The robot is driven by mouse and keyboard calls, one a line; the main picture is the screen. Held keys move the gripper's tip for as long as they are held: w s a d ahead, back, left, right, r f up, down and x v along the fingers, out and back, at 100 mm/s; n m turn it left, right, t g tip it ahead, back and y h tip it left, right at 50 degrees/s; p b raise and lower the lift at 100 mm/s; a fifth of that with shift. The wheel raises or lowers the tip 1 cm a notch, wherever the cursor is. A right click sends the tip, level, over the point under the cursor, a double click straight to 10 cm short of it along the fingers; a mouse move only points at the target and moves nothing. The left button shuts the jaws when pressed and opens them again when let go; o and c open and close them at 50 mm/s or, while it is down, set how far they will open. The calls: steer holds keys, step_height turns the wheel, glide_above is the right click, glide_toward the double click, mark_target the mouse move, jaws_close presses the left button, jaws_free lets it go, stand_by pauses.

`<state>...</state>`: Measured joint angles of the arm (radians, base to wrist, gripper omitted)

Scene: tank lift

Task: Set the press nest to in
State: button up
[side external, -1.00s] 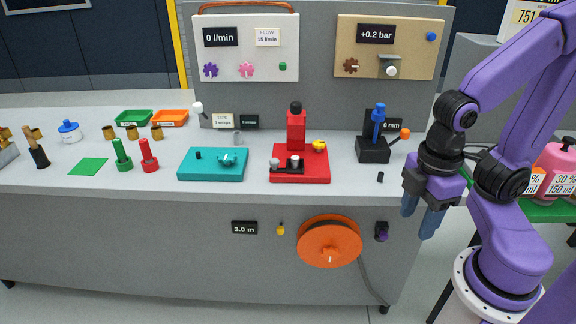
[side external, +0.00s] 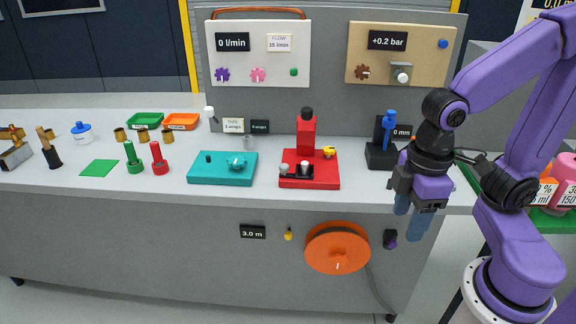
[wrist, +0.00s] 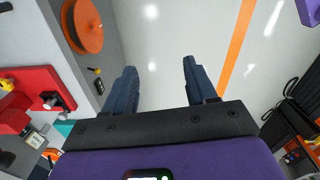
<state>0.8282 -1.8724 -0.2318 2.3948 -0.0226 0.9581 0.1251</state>
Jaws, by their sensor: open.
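The red press (side external: 322,174) stands on the bench, with a red column and a black top at its back. At its front left is a dark nest slide with a grey knob (side external: 284,169) and a pale round piece (side external: 304,169) beside it. I cannot tell for sure whether the nest is in or out. A yellow part (side external: 328,152) sits at its right. The press also shows at the left of the wrist view (wrist: 38,78). My gripper (side external: 409,218) is open and empty, pointing down in front of the bench's right end, well right of the press. Its two fingers stand apart in the wrist view (wrist: 160,72).
A black stand with a blue lever (side external: 388,130) is on the bench between press and arm. A teal block (side external: 222,168) lies left of the press.

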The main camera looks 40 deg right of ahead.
steer(key=w+a+r+m+h, duration=0.1)
steer(key=w+a+r+m, duration=0.1)
steer(key=w+m, duration=0.45)
steer(key=w+a+r+m, duration=0.1)
steer(key=w+a+m, duration=0.2)
steer(key=w, duration=0.7)
steer(key=w+a+r+m+h, duration=0.1)
steer(key=w+a+r+m, duration=0.1)
steer(key=w+m, duration=0.45)
steer(key=m+h, duration=0.3)
steer(key=m, duration=1)
glide_above(284, 165)
steer(key=a, duration=0.7)
steer(key=f, duration=0.2)
steer(key=x, duration=1.6)
steer(key=shift+s+a+f, duration=0.1)
steer(key=shift+s+f, duration=0.2)
steer(key=shift+f, duration=0.1)
